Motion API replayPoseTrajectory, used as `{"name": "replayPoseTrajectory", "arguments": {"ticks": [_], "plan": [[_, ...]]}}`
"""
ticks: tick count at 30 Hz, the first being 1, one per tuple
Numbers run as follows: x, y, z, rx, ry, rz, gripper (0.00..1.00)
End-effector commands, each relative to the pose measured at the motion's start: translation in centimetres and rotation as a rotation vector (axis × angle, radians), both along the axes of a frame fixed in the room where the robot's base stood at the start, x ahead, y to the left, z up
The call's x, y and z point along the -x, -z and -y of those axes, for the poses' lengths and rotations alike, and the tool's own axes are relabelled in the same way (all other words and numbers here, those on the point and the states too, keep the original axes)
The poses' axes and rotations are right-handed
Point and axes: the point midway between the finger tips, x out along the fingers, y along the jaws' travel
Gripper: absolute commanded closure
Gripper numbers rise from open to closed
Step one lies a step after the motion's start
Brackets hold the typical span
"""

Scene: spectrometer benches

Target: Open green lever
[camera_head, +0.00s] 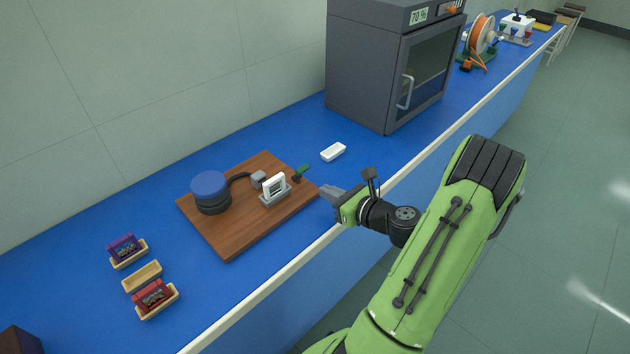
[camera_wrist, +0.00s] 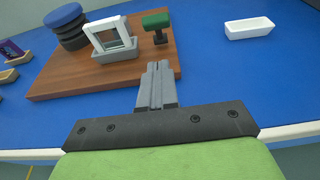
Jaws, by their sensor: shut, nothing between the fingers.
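The green lever (camera_head: 302,172) stands at the right edge of a brown wooden board (camera_head: 232,244), beside a white square frame on a grey base (camera_head: 274,190). In the wrist view the green lever (camera_wrist: 156,20) has a horizontal green handle on a dark post, with the white frame (camera_wrist: 112,36) to its left. My gripper (camera_head: 327,191) is shut and empty over the bench's front edge, to the right of the board. In the wrist view its fingertips (camera_wrist: 157,68) point toward the lever and look apart from it.
A blue-topped round device (camera_head: 211,192) sits on the board. A small white tray (camera_head: 333,152) lies behind the lever on the blue bench. A grey oven (camera_head: 365,70) stands further back. Small holders with purple (camera_head: 124,248) and red (camera_head: 154,296) items lie at the left.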

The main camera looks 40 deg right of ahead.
Motion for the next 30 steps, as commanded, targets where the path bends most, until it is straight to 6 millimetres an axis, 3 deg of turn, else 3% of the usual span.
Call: {"name": "replayPoseTrajectory", "arguments": {"ticks": [2, 9, 30], "plan": [[-1.7, 0.6, -0.2, 0.003, -0.006, 0.002, 1.0], [-4.7, -1.4, -0.1, 0.005, -0.002, 0.001, 1.0], [-5.3, -2.3, -0.1, 0.001, 0.0, -0.043, 1.0]]}}
